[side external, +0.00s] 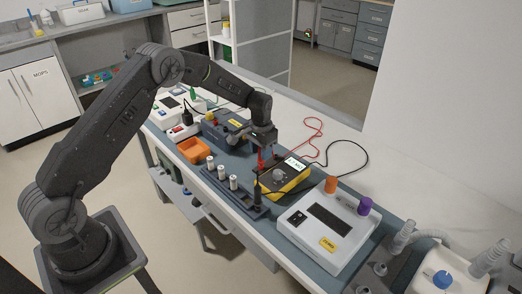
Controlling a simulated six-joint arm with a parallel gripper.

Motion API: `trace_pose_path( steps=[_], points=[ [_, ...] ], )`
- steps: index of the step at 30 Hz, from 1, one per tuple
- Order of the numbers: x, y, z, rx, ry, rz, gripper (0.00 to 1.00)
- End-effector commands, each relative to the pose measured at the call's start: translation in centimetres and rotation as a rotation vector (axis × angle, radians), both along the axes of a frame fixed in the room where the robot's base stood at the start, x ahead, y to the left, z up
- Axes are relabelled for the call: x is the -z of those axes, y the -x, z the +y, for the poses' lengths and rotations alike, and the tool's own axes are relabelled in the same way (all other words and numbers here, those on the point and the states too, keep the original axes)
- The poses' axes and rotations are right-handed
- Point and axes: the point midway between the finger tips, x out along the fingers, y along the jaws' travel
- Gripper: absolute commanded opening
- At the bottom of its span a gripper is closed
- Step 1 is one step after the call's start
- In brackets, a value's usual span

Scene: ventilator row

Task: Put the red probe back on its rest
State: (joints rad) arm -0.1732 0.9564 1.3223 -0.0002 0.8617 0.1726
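The yellow multimeter (283,178) with a dark face and round dial lies on the blue-grey mat. A slim red upright piece (261,160), which looks like the red probe, shows just below my gripper (266,150), at the meter's back left edge. My gripper points down there; the fingers are too small and dark to tell whether they are shut on it. A red lead (314,133) loops across the white bench behind the meter. A black probe (257,193) stands upright near the right end of a blue-grey rack (235,198). I cannot make out which part is the red probe's rest.
Several pale cylinders (221,172) stand along the rack. An orange tray (193,151) and a blue device (215,128) are to the left. A white device (327,228) with orange and purple knobs is to the right. A black lead (350,172) curves behind the meter.

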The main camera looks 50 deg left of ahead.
Motion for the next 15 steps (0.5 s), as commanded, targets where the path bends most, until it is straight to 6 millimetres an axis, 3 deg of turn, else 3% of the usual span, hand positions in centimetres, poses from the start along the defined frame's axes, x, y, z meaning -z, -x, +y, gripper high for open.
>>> trace_pose_path(
  steps=[3,11,15],
  points=[
    [0.0,0.0,0.0,0.0,0.0,0.0,0.51],
    [-0.1,0.0,0.0,0.0,0.0,0.0,0.51],
    [-1.4,-0.1,0.0,0.0,0.0,-0.002,0.51]
  ],
)
